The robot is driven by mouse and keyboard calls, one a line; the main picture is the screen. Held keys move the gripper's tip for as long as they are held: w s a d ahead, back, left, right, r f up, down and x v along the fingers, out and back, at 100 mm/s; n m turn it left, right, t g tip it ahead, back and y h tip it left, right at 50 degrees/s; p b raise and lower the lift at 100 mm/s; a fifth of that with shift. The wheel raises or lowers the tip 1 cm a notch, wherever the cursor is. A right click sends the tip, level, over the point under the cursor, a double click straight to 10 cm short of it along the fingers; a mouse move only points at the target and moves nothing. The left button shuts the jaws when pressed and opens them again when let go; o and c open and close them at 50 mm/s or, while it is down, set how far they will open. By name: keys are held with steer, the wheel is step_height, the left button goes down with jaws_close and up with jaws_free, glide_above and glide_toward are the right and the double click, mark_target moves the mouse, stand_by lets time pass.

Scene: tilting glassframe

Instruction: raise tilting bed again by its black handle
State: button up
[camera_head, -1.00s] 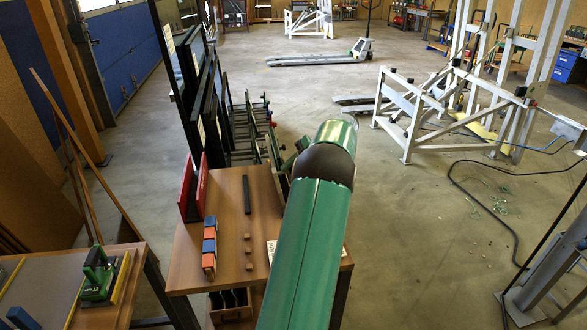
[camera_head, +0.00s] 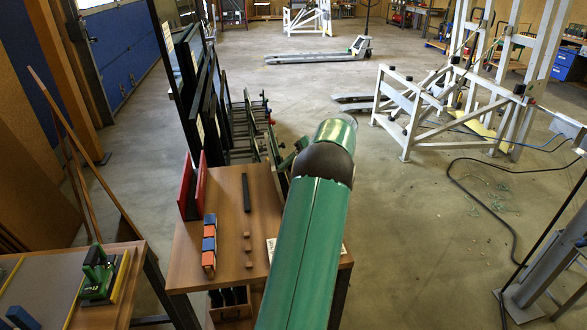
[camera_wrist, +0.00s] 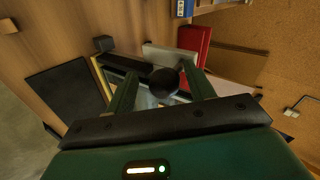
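In the wrist view a round black knob (camera_wrist: 165,82) shows between the two fingers of my gripper (camera_wrist: 162,88). It looks like the end of the black handle. The fingers are spread, with a gap on each side of the knob, and I see no contact. A black bar (camera_wrist: 128,63) lies just beyond the left finger. I cannot tell whether it joins the knob. The tilting bed itself cannot be made out clearly. In the head view my green arm covers the middle, and my gripper is hidden.
In the wrist view a red piece (camera_wrist: 194,42), a white block (camera_wrist: 170,55) and a black cube (camera_wrist: 104,43) are close by. In the head view a wooden table (camera_head: 222,195) stands beside my arm, dark upright frames (camera_head: 205,95) behind it, and a white metal frame (camera_head: 405,110) to the right.

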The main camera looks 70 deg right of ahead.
steer(key=v, duration=1.3)
steer(key=shift+s+r, duration=0.25)
steer(key=shift+r, duration=0.05)
steer(key=shift+d, duration=0.1)
